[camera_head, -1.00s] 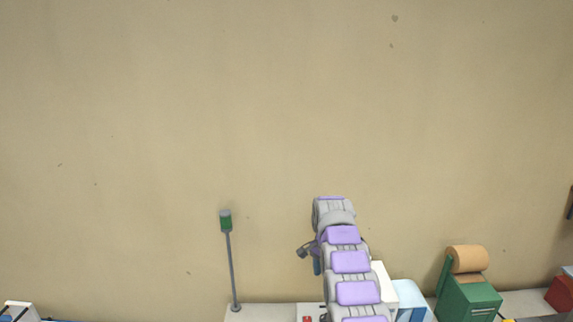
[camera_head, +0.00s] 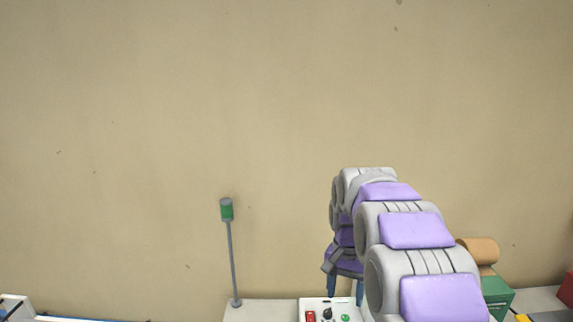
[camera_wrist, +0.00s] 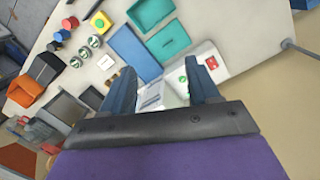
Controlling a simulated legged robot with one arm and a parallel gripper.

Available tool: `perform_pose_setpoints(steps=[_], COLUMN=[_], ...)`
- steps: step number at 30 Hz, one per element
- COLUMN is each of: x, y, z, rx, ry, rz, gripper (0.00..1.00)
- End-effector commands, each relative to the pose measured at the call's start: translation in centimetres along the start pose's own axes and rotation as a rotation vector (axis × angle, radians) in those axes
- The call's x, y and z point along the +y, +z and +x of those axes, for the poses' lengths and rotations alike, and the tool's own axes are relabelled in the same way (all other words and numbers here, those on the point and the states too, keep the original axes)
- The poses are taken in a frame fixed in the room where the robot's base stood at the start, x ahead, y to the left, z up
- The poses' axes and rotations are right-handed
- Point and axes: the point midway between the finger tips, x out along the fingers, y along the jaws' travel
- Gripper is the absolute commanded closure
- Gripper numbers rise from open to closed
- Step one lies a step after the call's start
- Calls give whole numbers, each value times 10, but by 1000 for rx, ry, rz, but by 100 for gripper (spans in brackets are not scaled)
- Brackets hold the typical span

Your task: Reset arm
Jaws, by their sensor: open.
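My gripper (camera_head: 345,290) hangs at the end of my grey and purple arm, in the lower right of the head view. Its two blue fingers point down, above a white control box (camera_head: 328,308) with red, black and green controls. In the wrist view my gripper (camera_wrist: 165,85) is open, with its fingers apart and nothing held between them. The control box (camera_wrist: 208,62) shows partly behind the right finger.
A green-topped pole (camera_head: 232,250) stands left of my arm.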

Motion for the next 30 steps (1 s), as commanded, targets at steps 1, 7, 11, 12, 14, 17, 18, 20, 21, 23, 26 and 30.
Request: perform_pose_setpoints(steps=[1, 7, 11, 12, 14, 17, 18, 20, 21, 23, 26, 30], x=[7, 34, 53, 59, 67, 81, 87, 96, 101, 110, 124, 142], y=[14, 64, 99, 110, 126, 153, 164, 181, 192, 208, 235, 271], z=[3, 12, 22, 26, 32, 44, 50, 59, 66, 75, 94, 120], rx=[-2, -9, -17, -20, -20, -25, -29, -32, -35, -35, -40, -48], ry=[0, 1, 2, 3, 1, 1, 2, 2, 2, 1, 0, -1], rz=[-18, -102, -156, -172, -197, -237, -254, -279, -294, -319, -359, -413], gripper=[40, 40, 40, 40, 40, 40, 40, 40, 40, 40, 40, 40])
